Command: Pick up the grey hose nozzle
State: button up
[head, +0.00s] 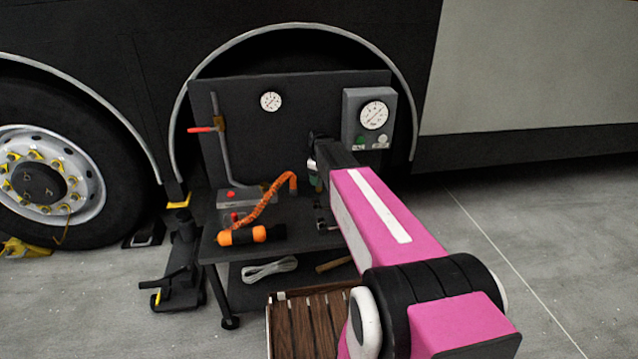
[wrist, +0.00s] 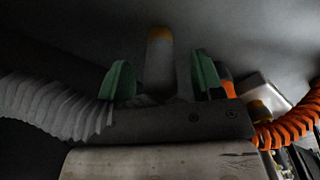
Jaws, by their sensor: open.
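My gripper (wrist: 159,66) is open in the wrist view, with a green fingertip on each side. A pale grey cylinder with a yellow-tan band (wrist: 159,55) stands between the fingertips, with a gap on each side. It looks like the grey hose nozzle. A ribbed grey hose (wrist: 45,104) comes in from the left and runs behind the gripper body, so its join to the nozzle is hidden. In the head view my gripper (head: 314,172) is over the back right of the dark workbench (head: 290,222), mostly hidden by my arm. I cannot make out the grey nozzle there.
An orange hose (head: 268,203) and an orange-black nozzle (head: 243,235) lie on the bench's left part. A dark back panel (head: 240,95) with a gauge box (head: 369,120) rises behind. A wooden slatted crate (head: 313,325) stands in front. The floor to the right is clear.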

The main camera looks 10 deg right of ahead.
jog(key=shift+f, duration=0.45)
jog(key=c, duration=1.1)
jog(key=shift+o, duration=0.2)
jog(key=shift+r, duration=0.1)
jog(key=shift+r, duration=0.5)
jog(key=r, duration=0.3)
jog(key=shift+a+r, duration=0.25)
jog(key=shift+a, duration=0.15)
jog(key=a+r, duration=0.2)
jog(key=a, duration=0.1)
jog(key=a+r, duration=0.2)
jog(key=a, duration=0.2)
jog(key=a+r, duration=0.2)
jog(key=a, duration=0.1)
jog(key=shift+s+a+r, duration=0.1)
jog(key=shift+a+r, duration=0.05)
jog(key=shift+a, duration=0.2)
jog(key=shift+a+r, duration=0.1)
jog(key=shift+r, duration=2.3)
